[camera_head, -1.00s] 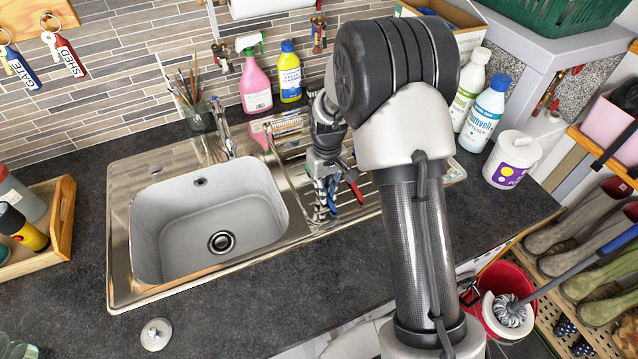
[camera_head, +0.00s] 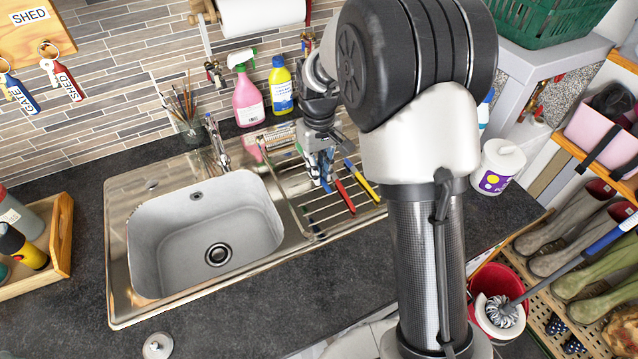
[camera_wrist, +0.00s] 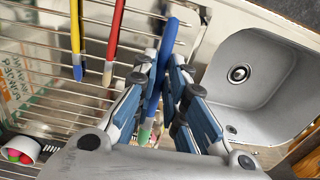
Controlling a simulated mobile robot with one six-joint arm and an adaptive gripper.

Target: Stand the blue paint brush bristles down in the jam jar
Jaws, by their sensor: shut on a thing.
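The blue paint brush (camera_wrist: 168,45) is in my gripper (camera_wrist: 162,72), its handle running between the two fingers in the wrist view. In the head view my gripper (camera_head: 321,172) is over the drainer beside the sink, with blue (camera_head: 326,165) showing at its fingers. The fingers hide part of the brush, and I cannot make out its bristles. A green piece (camera_wrist: 146,130) shows below the blue handle; I cannot tell whether it belongs to another brush. A glass jar (camera_head: 194,137) holding several thin sticks or brushes stands behind the sink, left of the tap.
A red brush (camera_head: 344,194) and a yellow brush (camera_head: 361,181) lie on the drainer (camera_head: 315,205).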

